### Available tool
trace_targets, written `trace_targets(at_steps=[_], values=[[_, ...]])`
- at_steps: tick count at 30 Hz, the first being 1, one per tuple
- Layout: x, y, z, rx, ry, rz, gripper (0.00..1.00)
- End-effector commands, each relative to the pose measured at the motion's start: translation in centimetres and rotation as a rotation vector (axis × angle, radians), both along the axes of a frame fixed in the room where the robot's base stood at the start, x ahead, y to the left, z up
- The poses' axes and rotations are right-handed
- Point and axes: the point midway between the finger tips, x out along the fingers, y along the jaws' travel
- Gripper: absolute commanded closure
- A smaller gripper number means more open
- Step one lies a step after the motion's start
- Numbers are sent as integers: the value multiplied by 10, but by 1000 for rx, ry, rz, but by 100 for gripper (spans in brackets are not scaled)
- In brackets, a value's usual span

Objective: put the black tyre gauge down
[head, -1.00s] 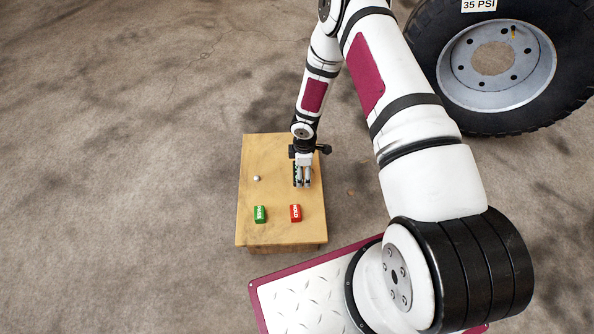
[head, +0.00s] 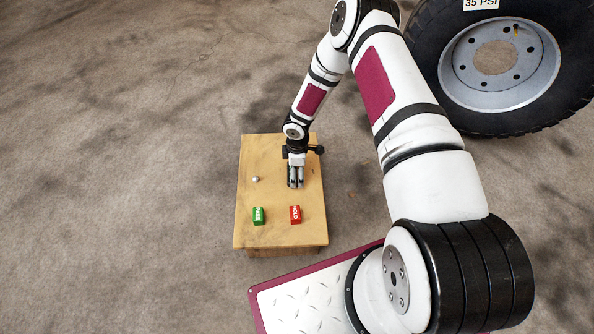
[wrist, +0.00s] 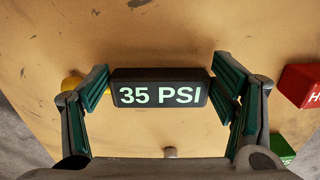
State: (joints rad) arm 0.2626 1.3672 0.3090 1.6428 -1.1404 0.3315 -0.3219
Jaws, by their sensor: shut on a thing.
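The black tyre gauge (wrist: 160,77) is between my fingertips in the wrist view, with "35 PSI" on its display in pale letters. My gripper (wrist: 160,90) is shut on it, with a green-padded finger against each end. In the head view, my gripper (head: 296,184) points down over the right middle of the wooden table (head: 265,155). The gauge is mostly hidden by the fingers there. I cannot tell whether the gauge touches the tabletop.
A red HOLD block (head: 295,215) and a green block (head: 258,216) stand near the table's front. A small silver knob (head: 256,179) is left of my gripper. In the wrist view, a yellow thing (wrist: 72,86) is partly hidden behind the left finger. A large tyre (head: 440,65) stands back right.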

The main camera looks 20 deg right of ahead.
Motion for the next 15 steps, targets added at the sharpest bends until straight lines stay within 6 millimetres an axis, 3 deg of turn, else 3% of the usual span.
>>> trace_targets(at_steps=[1, 3, 15], values=[[0, 0, -1, 0, 0, 0, 14], [0, 0, -1, 0, 0, 0, 1], [0, 0, 1, 0, 0, 0, 1]])
